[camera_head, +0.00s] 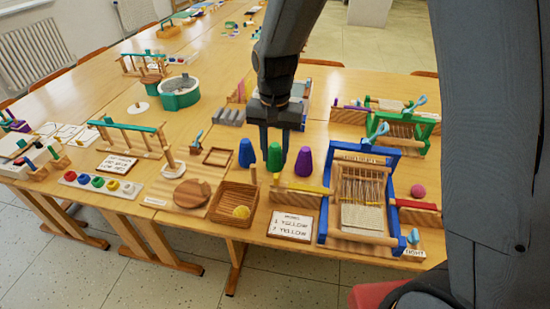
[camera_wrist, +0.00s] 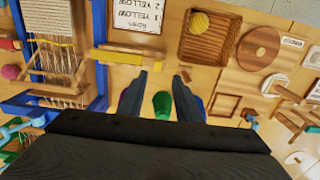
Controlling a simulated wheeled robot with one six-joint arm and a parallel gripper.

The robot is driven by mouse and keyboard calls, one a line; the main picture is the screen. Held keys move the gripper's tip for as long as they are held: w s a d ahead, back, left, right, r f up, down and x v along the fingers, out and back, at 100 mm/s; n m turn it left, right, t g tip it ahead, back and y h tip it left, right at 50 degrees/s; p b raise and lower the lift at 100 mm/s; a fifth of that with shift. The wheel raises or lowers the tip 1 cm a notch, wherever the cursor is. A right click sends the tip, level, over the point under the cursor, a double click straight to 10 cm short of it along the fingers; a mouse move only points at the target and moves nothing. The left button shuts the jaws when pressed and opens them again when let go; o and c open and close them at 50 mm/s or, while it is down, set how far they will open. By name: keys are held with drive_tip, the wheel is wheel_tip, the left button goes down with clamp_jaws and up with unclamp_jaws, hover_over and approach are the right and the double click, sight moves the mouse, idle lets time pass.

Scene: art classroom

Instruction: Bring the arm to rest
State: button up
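My gripper (camera_head: 275,140) is above the table, pointing down, over the row of three cones. In the wrist view its two fingers (camera_wrist: 162,98) are spread apart with a gap between them, and I see nothing held. The green cone (camera_head: 274,157) shows between the fingers; it also appears in the wrist view (camera_wrist: 162,104). The blue cone (camera_head: 246,153) stands to its left and the purple cone (camera_head: 304,162) to its right. In the wrist view these two are mostly hidden behind the fingers. My arm comes down from the top of the head view.
A blue loom (camera_head: 325,215) stands right of the cones, with a green loom (camera_head: 424,135) behind it. A round green tub (camera_head: 180,101) stands farther left.

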drive_tip(key=shift+d, duration=0.1)
idle(0.3)
drive_tip(key=s+d+r+n+t, duration=0.1)
drive_tip(key=s+d+r+n, duration=0.2)
drive_tip(key=s+d, duration=1)
drive_tip(key=shift+s+d+r, duration=0.3)
drive_tip(key=shift+d+r, duration=0.05)
drive_tip(key=shift+d, duration=0.85)
drive_tip(key=shift+a, duration=0.1)
